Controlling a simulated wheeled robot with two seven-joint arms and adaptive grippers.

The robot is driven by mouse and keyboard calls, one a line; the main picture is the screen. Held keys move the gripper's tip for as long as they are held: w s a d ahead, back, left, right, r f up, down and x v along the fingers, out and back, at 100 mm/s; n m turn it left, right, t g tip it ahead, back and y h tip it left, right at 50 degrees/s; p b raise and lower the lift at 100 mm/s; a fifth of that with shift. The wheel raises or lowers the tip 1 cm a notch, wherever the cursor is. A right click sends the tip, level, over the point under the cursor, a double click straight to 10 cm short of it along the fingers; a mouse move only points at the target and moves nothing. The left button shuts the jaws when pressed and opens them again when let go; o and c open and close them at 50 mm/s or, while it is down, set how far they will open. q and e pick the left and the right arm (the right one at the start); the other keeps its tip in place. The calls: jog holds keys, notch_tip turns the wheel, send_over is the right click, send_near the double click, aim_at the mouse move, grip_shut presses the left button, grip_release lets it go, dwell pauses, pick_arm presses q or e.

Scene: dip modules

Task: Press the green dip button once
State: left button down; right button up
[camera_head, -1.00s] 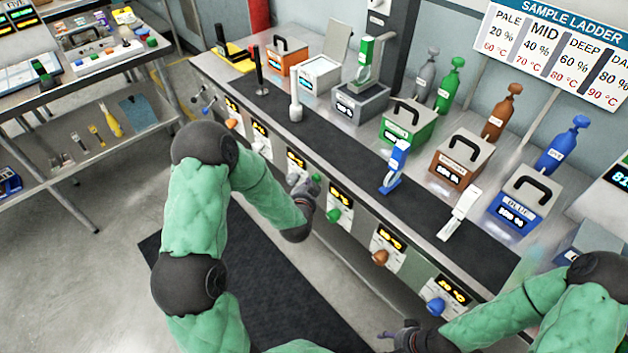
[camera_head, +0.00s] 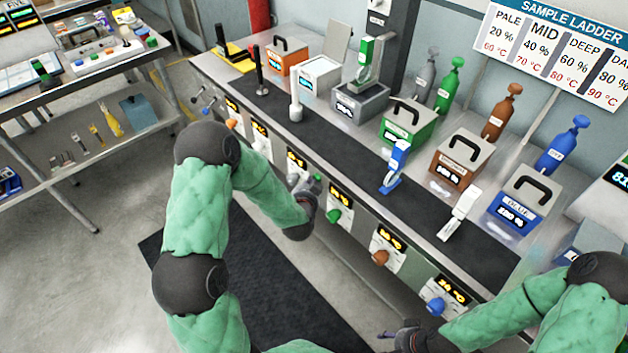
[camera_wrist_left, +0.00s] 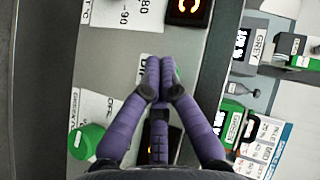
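The green dip button (camera_head: 316,177) is a small green cap on the bench's front panel in the head view. My left gripper (camera_head: 303,185) is right beside it and partly covers that part of the panel. In the left wrist view, the left gripper's purple fingers (camera_wrist_left: 160,72) are closed together over a panel label starting "DI". A sliver of green (camera_wrist_left: 177,74) shows just beside the fingertips; most of it is hidden, and contact cannot be told. My right gripper (camera_head: 390,335) is low in the head view, partly hidden, its opening unclear.
A larger green knob (camera_head: 333,215) sits close by on the panel and also shows in the wrist view (camera_wrist_left: 85,140). A brown knob (camera_head: 380,257) and a blue knob (camera_head: 435,306) lie further right. Lidded boxes, including a green one (camera_head: 409,124), stand on the bench.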

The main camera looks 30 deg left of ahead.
pick_arm(q)
jog(key=shift+w+d, duration=0.1)
jog(key=shift+w, duration=0.1)
jog(key=shift+s, duration=0.1)
dwell(0.4)
jog(key=shift+s+a, duration=0.4)
jog(key=shift+s, duration=0.5)
jog(key=s, duration=0.1)
jog(key=s+a, duration=0.1)
jog(key=s, duration=0.1)
jog(key=s+a, duration=0.1)
jog(key=shift+s+b, duration=0.25)
jog(key=shift+b, duration=0.1)
jog(key=shift+d, duration=0.1)
dwell(0.5)
